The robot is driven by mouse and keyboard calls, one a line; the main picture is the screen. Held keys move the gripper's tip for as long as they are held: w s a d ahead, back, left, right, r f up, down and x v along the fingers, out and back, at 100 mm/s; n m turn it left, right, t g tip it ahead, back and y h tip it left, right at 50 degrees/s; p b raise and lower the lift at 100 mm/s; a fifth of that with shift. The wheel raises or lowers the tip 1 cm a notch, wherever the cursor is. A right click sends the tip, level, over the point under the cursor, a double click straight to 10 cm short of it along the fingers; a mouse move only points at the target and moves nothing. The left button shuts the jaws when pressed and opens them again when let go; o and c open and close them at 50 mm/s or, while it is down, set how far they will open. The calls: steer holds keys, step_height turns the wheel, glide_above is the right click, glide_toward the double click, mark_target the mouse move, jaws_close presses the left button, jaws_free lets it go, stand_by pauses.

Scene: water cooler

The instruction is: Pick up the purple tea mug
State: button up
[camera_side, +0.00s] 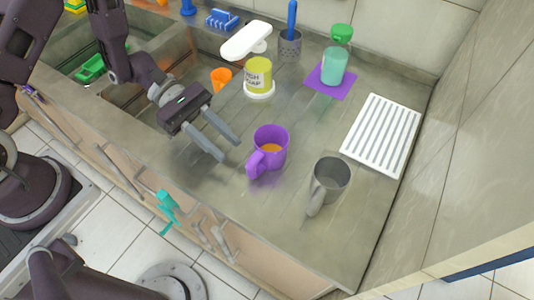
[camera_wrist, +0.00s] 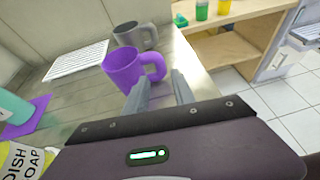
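The purple tea mug (camera_side: 268,150) stands upright on the grey counter with some orange-brown content inside. Its handle points toward the lower left, to the counter's front edge. My gripper (camera_side: 230,150) is open and empty, to the left of the mug and apart from it. In the wrist view the purple mug (camera_wrist: 124,71) is just beyond my fingertips (camera_wrist: 160,80), with its handle (camera_wrist: 155,67) on the right, in line with the fingers.
A grey mug (camera_side: 329,181) stands close to the right of the purple mug. A white rack (camera_side: 381,135), a dish soap container (camera_side: 258,77), a teal bottle (camera_side: 333,66) on a purple mat (camera_side: 322,85) and an orange cup (camera_side: 221,78) are farther back. The sink is at left.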

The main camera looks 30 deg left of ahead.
steer(key=x, duration=0.6)
jaws_close()
step_height(320, 180, up, 10)
stand_by(0.4)
